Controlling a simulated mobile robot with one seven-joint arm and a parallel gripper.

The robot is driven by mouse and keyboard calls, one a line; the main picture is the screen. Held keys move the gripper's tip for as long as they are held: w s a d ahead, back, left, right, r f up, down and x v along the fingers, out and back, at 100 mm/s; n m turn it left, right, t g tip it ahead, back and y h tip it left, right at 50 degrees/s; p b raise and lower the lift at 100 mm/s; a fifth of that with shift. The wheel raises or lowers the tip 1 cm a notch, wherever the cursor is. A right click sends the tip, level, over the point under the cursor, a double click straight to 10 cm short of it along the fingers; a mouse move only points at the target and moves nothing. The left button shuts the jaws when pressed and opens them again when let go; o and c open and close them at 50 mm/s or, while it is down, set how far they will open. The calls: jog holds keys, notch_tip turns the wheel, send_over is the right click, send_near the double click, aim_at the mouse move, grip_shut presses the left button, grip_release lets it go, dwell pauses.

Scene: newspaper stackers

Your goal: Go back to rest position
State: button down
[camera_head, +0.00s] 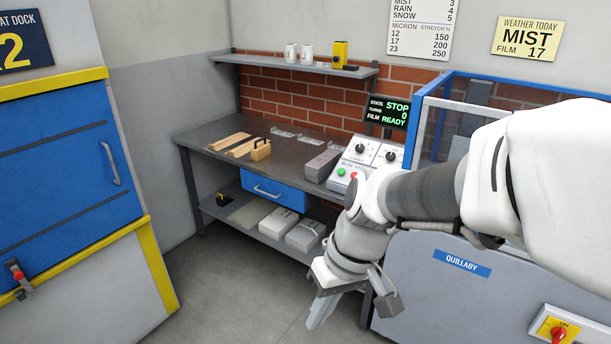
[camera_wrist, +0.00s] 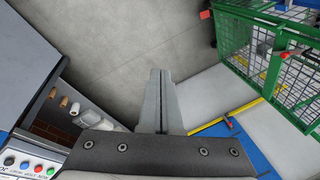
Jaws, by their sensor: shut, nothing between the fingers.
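My gripper (camera_head: 322,310) hangs at the end of my white and grey arm, in the lower middle of the head view, pointing down in front of the workbench. In the wrist view its fingers (camera_wrist: 158,80) are closed together over bare grey floor, with nothing between them. It touches nothing that I can see. The arm reaches in from the right and hides part of the blue-framed machine (camera_head: 450,290) labelled QUILLABY and part of the control panel (camera_head: 378,154).
A dark workbench (camera_head: 215,150) with wooden pieces and a blue drawer (camera_head: 272,190) stands behind. A blue door (camera_head: 70,170) is at left. A green mesh cage (camera_wrist: 270,60) stands at right in the wrist view. Floor (camera_head: 235,290) between is clear.

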jog(key=s+d+r+m+t+h, duration=0.3)
jog(key=s+d+r+m+t, duration=0.2)
jog(key=d+r, duration=0.4)
jog(key=d, duration=0.3)
jog(key=shift+s+t, duration=0.2)
jog(key=shift+t, duration=0.1)
jog(key=shift+a, duration=0.2)
